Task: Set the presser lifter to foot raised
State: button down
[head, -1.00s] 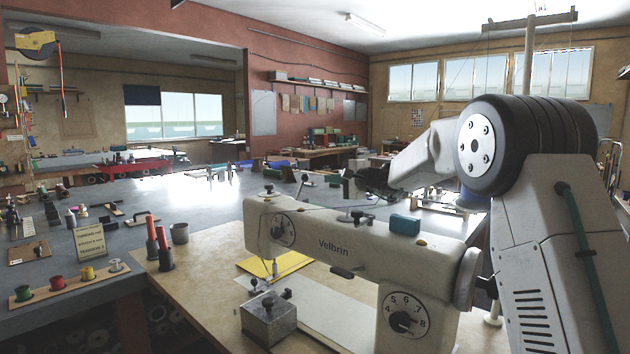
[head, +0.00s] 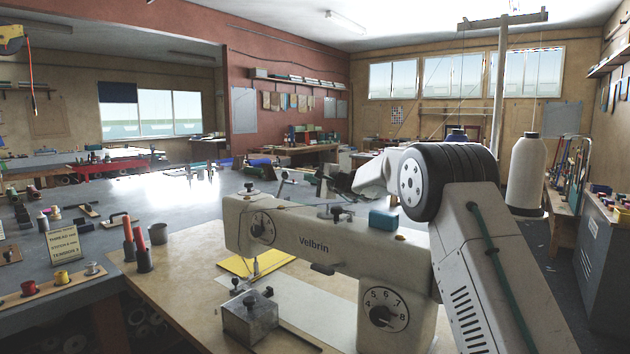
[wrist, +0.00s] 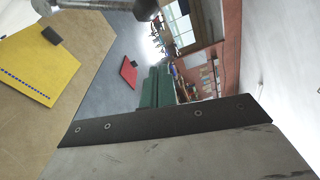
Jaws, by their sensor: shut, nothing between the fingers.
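The white Velbrin sewing machine (head: 315,243) stands on a pale wooden board. A small dark lever (head: 322,268) sits on the lower front edge of its arm; I cannot tell whether this is the presser lifter, or how it is set. The machine's needle end is at left, above a yellow cloth (head: 257,264). The cloth also shows in the wrist view (wrist: 40,66). My gripper (head: 336,188) is shut and empty, behind and above the machine arm, small and dark. Any contact is hidden.
A blue block (head: 383,220) sits on top of the machine. A numbered dial (head: 383,309) is on its pillar. A metal box (head: 249,318) stands in front. Red spools (head: 143,250) and a tension card (head: 63,245) are at left. A white thread cone (head: 526,172) is at right.

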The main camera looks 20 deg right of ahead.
jog(key=a, duration=0.1)
jog(key=w+a, duration=0.1)
jog(key=a, duration=0.3)
jog(key=shift+w+r, duration=0.3)
jog(key=shift+d, duration=0.1)
dwell(0.4)
jog(key=shift+s+r, duration=0.1)
jog(key=shift+r, duration=0.05)
